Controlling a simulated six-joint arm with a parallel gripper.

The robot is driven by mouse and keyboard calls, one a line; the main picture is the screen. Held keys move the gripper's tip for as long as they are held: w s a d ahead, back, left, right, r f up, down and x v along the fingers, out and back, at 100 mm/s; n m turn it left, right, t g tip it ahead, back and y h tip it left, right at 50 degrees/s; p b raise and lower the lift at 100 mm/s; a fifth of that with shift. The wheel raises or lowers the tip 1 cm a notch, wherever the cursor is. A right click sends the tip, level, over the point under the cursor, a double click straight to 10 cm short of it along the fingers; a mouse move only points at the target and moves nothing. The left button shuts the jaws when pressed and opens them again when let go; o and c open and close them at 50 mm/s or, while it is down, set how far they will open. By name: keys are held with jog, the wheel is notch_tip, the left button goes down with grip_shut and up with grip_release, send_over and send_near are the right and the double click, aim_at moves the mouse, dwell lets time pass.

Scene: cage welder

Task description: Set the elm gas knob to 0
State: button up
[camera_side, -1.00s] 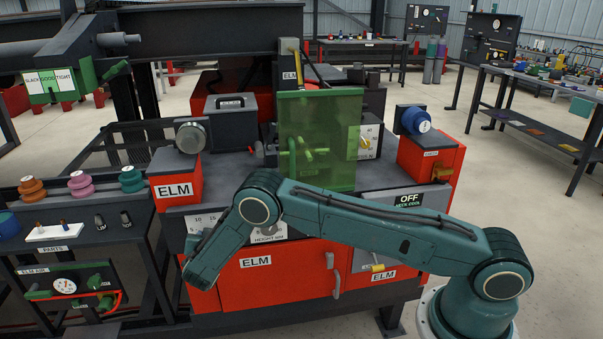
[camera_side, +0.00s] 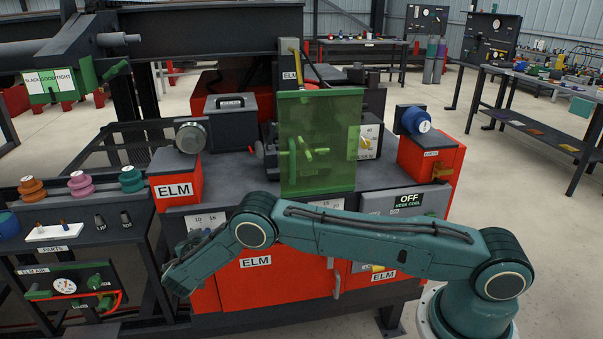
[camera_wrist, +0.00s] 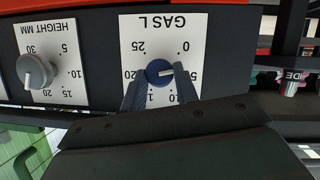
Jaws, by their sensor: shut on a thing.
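The elm gas knob (camera_wrist: 158,71) is a blue round knob with a pale pointer line, on a white dial plate (camera_wrist: 160,27) marked GAS L in the wrist view. The fingers cover parts of the lower numbers. In the side view the gas dial plate (camera_side: 205,221) shows at the front left of the red bench, and my wrist hides most of the knob.
A grey knob (camera_wrist: 35,71) on the HEIGHT MM plate sits left of the gas dial in the wrist view. A small knob (camera_wrist: 290,88) is at the right. A green transparent screen (camera_side: 320,140) stands on the bench top above my arm.

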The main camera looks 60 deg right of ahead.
jog(key=shift+w+a+f+n+g+h, duration=0.1)
jog(key=shift+n+g+h, duration=0.25)
jog(key=shift+n, duration=0.4)
jog(key=shift+a+n+g+h, duration=0.1)
jog(key=shift+n+g+h, duration=0.15)
jog(key=shift+n+h, duration=0.35)
jog(key=shift+n+g+h, duration=0.3)
jog(key=shift+n+h, duration=0.15)
jog(key=shift+n, duration=0.6)
jog(key=o, duration=1)
jog(key=shift+v, duration=3.7)
